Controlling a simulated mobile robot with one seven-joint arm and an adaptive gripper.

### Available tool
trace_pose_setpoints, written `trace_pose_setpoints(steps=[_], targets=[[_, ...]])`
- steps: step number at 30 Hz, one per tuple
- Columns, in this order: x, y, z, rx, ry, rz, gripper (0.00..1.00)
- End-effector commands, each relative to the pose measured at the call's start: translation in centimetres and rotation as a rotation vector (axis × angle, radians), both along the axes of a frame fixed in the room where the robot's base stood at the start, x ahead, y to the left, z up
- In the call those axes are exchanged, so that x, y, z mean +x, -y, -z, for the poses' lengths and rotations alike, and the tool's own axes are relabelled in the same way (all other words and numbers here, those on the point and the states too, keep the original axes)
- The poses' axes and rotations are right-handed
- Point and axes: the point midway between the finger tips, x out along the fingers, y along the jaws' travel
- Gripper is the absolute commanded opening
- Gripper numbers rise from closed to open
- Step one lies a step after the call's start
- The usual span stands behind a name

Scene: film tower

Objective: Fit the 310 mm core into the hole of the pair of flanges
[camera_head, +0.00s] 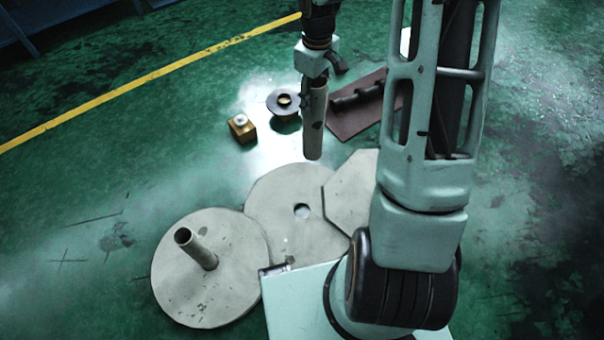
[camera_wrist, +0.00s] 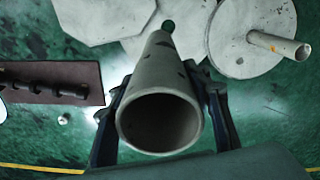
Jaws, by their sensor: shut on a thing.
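My gripper (camera_head: 314,82) is shut on a long grey core (camera_head: 316,128), a hollow tube with dark patches. The core hangs nearly upright, its lower end above the floor. In the wrist view I look down on its open top (camera_wrist: 158,122), between the fingers of my gripper (camera_wrist: 163,98). A round grey flange (camera_head: 268,220) with an open hole (camera_head: 302,211) lies flat below; the hole also shows in the wrist view (camera_wrist: 168,26), just beyond the core's far end. Another round flange (camera_head: 190,295) lies at the left with a thinner tube (camera_head: 196,248) standing in its middle.
An eight-sided grey plate (camera_head: 349,196) lies beside the holed flange, partly hidden by my arm. Floor at the left is clear.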

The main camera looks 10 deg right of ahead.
Motion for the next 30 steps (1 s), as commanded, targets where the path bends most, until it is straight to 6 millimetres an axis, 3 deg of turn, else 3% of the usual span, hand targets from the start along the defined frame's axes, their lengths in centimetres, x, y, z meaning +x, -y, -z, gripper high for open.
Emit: trace_pose_setpoints(steps=[8,17,30], targets=[[1.5,0.6,7.9,0.004,-0.003,-0.371,0.00],[1.9,0.2,16.7,0.004,-0.003,-0.792,0.00],[-0.4,-2.5,29.9,0.003,-0.003,-1.421,0.00]])
